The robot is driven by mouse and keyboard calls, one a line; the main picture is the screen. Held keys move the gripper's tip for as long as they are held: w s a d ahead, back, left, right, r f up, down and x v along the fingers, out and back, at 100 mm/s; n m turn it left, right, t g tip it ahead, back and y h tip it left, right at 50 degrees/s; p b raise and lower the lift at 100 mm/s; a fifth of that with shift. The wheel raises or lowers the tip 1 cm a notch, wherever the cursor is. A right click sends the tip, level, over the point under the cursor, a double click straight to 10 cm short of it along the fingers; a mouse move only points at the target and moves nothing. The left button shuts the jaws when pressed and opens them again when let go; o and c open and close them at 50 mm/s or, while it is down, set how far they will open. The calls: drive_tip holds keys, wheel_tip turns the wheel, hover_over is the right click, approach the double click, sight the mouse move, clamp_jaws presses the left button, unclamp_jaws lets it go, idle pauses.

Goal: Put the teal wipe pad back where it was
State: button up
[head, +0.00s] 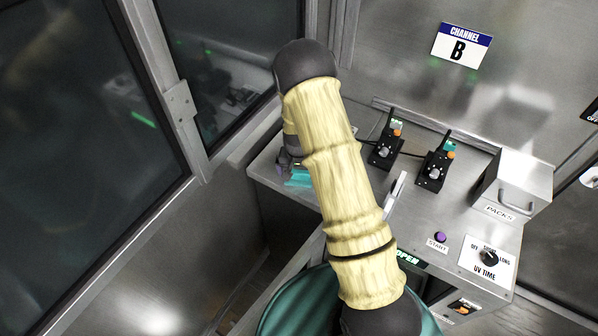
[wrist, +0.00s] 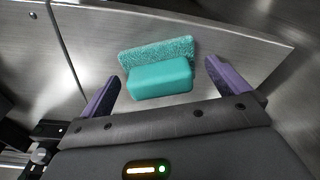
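The teal wipe pad (wrist: 160,80) has a smooth block-shaped grip on a rough, speckled base. It lies on the steel counter near the corner. My gripper (wrist: 161,72) is open, with its two purple fingers apart on either side of the pad. A gap shows between the pad and each finger. In the head view, part of the teal pad (head: 298,179) shows at the counter's left end, beside my arm. My arm hides most of my gripper there.
A glass-panelled frame (head: 185,110) stands left of the counter.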

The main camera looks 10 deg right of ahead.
sight(298, 181)
wheel_tip(298, 181, up, 12)
drive_tip(key=s+b, duration=0.1)
drive_tip(key=shift+s+a, duration=0.2)
drive_tip(key=shift+a, duration=0.05)
idle(0.4)
drive_tip(key=shift+r, duration=0.1)
drive_tip(key=s+r+n, duration=0.1)
drive_tip(key=s+r, duration=0.2)
drive_tip(key=s, duration=0.3)
drive_tip(key=s+r+n+t, duration=0.1)
drive_tip(key=s+r+n, duration=0.1)
drive_tip(key=s, duration=0.5)
drive_tip(key=s+r+n, duration=0.1)
drive_tip(key=s+r, duration=0.4)
drive_tip(key=s, duration=0.2)
drive_tip(key=shift+d+y, duration=0.25)
drive_tip(key=shift+y, duration=0.05)
